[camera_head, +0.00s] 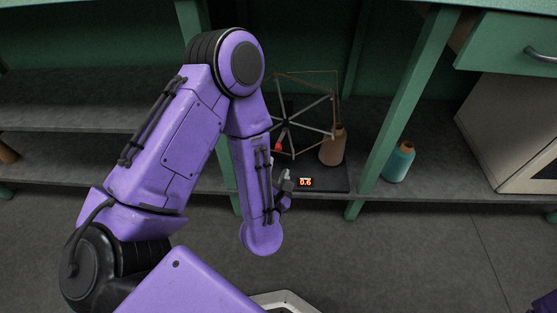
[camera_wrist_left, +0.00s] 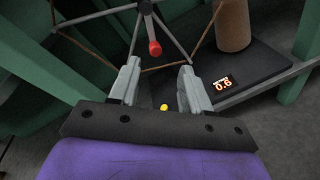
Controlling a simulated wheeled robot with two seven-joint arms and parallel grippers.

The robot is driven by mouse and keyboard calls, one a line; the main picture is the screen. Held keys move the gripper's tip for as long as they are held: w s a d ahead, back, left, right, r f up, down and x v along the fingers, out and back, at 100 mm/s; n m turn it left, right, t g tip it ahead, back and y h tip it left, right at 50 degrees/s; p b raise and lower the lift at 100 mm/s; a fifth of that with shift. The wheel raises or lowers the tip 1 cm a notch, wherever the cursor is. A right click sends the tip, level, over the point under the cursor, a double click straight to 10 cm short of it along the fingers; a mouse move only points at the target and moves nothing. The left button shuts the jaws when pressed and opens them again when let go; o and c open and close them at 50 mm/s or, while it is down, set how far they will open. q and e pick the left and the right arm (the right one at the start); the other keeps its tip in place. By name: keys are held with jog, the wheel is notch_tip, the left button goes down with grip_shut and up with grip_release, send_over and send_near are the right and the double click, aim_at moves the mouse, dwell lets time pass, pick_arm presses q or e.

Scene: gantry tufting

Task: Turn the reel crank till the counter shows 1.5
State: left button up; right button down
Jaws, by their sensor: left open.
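The reel (camera_head: 287,121) is a spoked metal frame with a thin cord around its rim, standing on the lower shelf. Its crank has a red knob (camera_head: 278,147), which also shows in the left wrist view (camera_wrist_left: 155,48). The counter (camera_head: 305,182) reads 0.6 in orange digits; it also shows in the left wrist view (camera_wrist_left: 223,84). My left gripper (camera_wrist_left: 158,75) is open and empty, its fingers pointing toward the red knob, which appears just beyond and between the fingertips. In the head view my left forearm hides most of that gripper. My right gripper is not in view.
A brown cone of yarn (camera_head: 333,148) stands beside the reel on the dark base (camera_head: 335,181). A teal cone (camera_head: 399,163) stands further right, past a green post (camera_head: 396,120). The shelf board (camera_head: 455,183) and green uprights border the space around the reel.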

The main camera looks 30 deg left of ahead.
aim_at(278, 150)
pick_arm(q)
jog(key=w+a+n+y+b, duration=0.1)
jog(key=w+a+n+b, duration=0.1)
jog(key=w+n, duration=0.1)
jog(key=w+a+f+n+y+b, duration=0.1)
jog(key=w+n+b, duration=0.1)
jog(key=w+n, duration=0.1)
jog(key=w+a+f+n+b, duration=0.1)
jog(key=w+a+n+b, duration=0.1)
jog(key=w+n, duration=0.1)
jog(key=shift+w+a+f+t+y, duration=0.2)
jog(key=shift+a+f+t+y, duration=0.1)
jog(key=shift+a+y, duration=0.1)
jog(key=shift+w+a+r+b, duration=0.1)
jog(key=shift+w+b, duration=0.2)
jog(key=shift+w, duration=0.05)
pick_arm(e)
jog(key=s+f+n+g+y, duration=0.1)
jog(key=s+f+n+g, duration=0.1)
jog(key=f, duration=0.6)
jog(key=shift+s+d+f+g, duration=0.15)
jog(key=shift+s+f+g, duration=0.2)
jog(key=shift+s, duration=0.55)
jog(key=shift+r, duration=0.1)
pick_arm(q)
grip_shut()
